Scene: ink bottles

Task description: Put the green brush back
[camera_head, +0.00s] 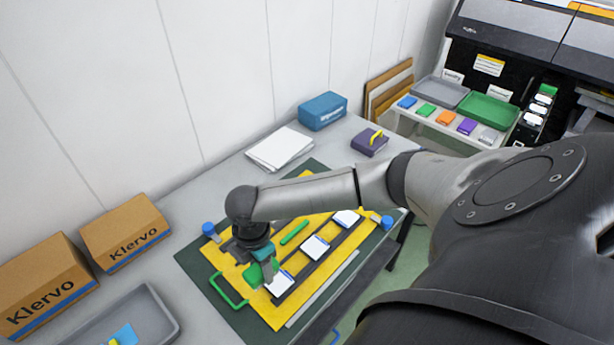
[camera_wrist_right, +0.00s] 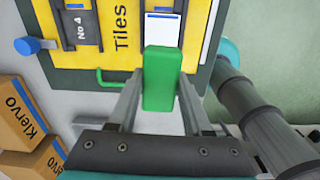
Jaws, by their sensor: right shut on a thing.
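My right gripper (camera_head: 262,262) is over the near-left part of the yellow board (camera_head: 240,266). It is shut on a green block-shaped thing, likely the green brush (camera_head: 255,275). In the right wrist view the green brush (camera_wrist_right: 160,80) stands between the two fingers (camera_wrist_right: 160,100) and overlaps the lower edge of a white card with a blue stripe (camera_wrist_right: 162,28). I cannot tell whether it touches the board. A thin green bar (camera_head: 294,232) lies on the board further back. My left gripper is not in view.
A green handle (camera_head: 229,291) sticks out at the board's left edge. Blue knobs (camera_head: 209,229) stand by the board. Cardboard boxes (camera_head: 124,231) and a grey tray (camera_head: 160,318) are at left. Papers (camera_head: 279,148), a blue box (camera_head: 323,111) and a purple block with a yellow handle (camera_head: 370,142) are behind.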

